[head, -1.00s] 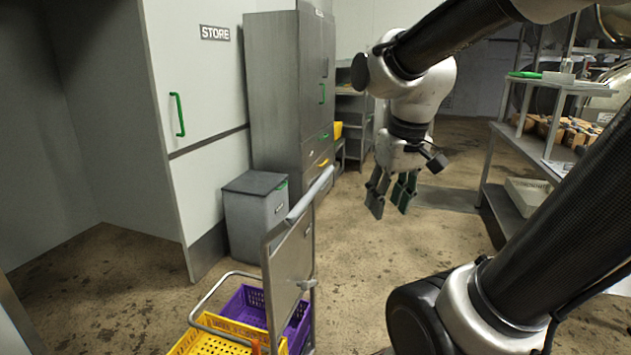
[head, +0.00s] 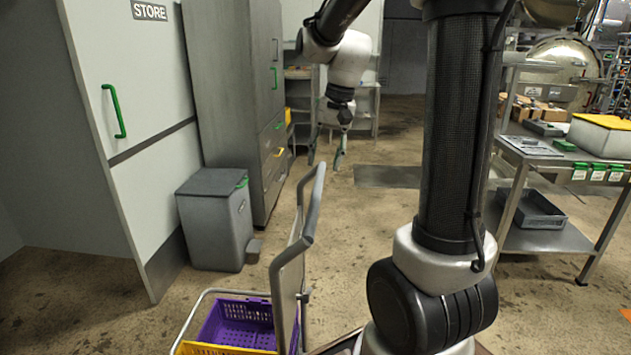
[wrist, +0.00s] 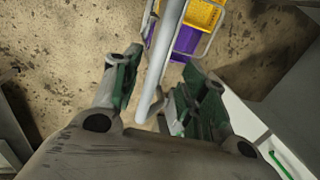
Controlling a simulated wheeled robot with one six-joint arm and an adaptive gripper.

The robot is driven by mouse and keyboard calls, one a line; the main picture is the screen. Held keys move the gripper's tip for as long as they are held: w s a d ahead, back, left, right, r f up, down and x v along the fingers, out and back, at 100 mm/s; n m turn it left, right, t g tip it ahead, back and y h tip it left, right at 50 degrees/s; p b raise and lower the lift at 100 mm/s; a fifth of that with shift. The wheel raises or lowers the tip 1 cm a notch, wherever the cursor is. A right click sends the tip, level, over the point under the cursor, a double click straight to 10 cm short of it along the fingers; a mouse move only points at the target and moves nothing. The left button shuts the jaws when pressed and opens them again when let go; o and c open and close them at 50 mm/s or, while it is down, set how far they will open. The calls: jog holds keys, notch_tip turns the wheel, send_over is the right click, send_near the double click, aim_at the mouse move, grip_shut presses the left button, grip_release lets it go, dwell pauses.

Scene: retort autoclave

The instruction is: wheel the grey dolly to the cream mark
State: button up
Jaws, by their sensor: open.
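The grey dolly (head: 290,290) stands low in the middle of the head view, with an upright panel and a raised push handle (head: 312,205). It carries a purple crate (head: 238,325) and a yellow crate (head: 205,348). My gripper (head: 326,160) is open, fingers pointing down, just above the handle in the head view. In the wrist view the handle bar (wrist: 165,50) runs between the spread fingers (wrist: 158,95); whether it lies at fingertip depth or below, I cannot tell. The crates show beyond it. I see no cream mark.
A grey pedal bin (head: 215,220) and a tall grey cabinet (head: 225,110) stand left, beside the STORE door (head: 130,110). A metal table (head: 540,240) with trays stands right. A dark floor plate (head: 388,176) lies beyond; the floor around it is open.

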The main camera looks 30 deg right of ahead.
aim_at(318, 185)
jog(key=f, duration=0.2)
jog(key=a+f, duration=0.1)
jog(key=f, duration=0.4)
jog(key=shift+w+a+f, duration=0.15)
jog(key=shift+w+f, duration=0.15)
jog(key=shift+w, duration=0.1)
grip_shut()
